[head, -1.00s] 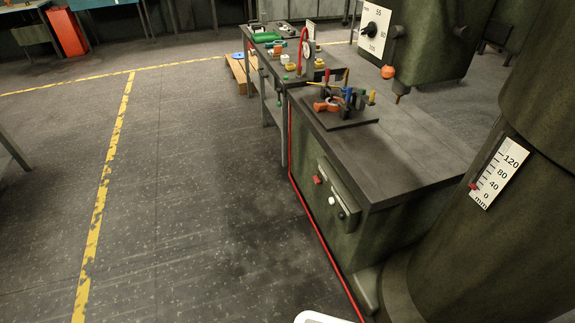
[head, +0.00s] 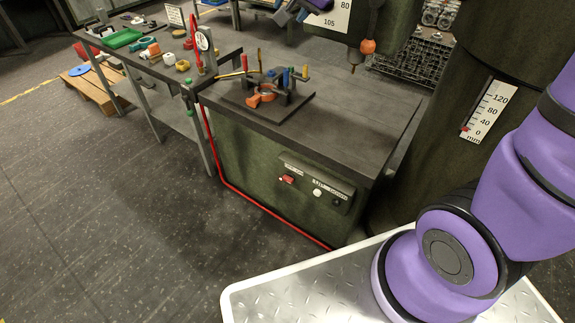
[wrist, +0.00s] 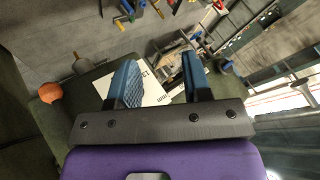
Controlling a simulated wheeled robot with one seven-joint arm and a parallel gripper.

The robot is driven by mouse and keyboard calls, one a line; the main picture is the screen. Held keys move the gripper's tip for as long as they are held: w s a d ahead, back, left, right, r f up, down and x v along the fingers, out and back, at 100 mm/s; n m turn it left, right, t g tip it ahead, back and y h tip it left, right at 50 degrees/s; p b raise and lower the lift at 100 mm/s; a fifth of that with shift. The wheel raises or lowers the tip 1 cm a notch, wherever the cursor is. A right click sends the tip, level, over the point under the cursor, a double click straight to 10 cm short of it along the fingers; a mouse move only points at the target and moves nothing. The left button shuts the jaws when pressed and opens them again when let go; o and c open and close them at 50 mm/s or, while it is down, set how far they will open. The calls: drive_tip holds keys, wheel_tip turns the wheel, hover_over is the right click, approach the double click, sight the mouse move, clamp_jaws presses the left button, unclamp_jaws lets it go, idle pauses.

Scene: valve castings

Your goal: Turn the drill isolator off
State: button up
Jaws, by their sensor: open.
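A dark control panel (head: 335,192) is on the front of the green drill cabinet in the head view. A red switch (head: 287,179) sits at its left end and seems to be the drill isolator. Its setting is too small to read. To its right are a white button (head: 317,192) and a dark knob (head: 336,201).
A fixture with clamps and coloured handles (head: 272,92) stands on the cabinet top (head: 345,120). A side bench (head: 170,72) with small parts and a wooden pallet (head: 98,92) are at left. The drill column (head: 440,130) stands at right. The floor (head: 130,210) before the cabinet is clear.

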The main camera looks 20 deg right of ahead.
drive_tip(key=w+a+f+m+t, duration=0.1)
drive_tip(key=w+a+f+m, duration=0.25)
drive_tip(key=w+f, duration=0.45)
drive_tip(key=w+a+f+m+t+h, duration=0.1)
drive_tip(key=w+a+f+m, duration=0.1)
drive_tip(key=w+f, duration=0.5)
drive_tip(key=w+a+f+m+t+h, duration=0.1)
drive_tip(key=w+a+f+m, duration=0.25)
drive_tip(key=f, duration=0.55)
drive_tip(key=m+t+h, duration=0.4)
drive_tip(key=m+h, duration=0.5)
approach(289, 179)
drive_tip(key=x, duration=0.8)
drive_tip(key=shift+w+f, duration=0.35)
drive_tip(key=shift+f, duration=0.1)
drive_tip(key=shift+a, duration=0.15)
drive_tip(key=shift+c, duration=0.3)
clamp_jaws()
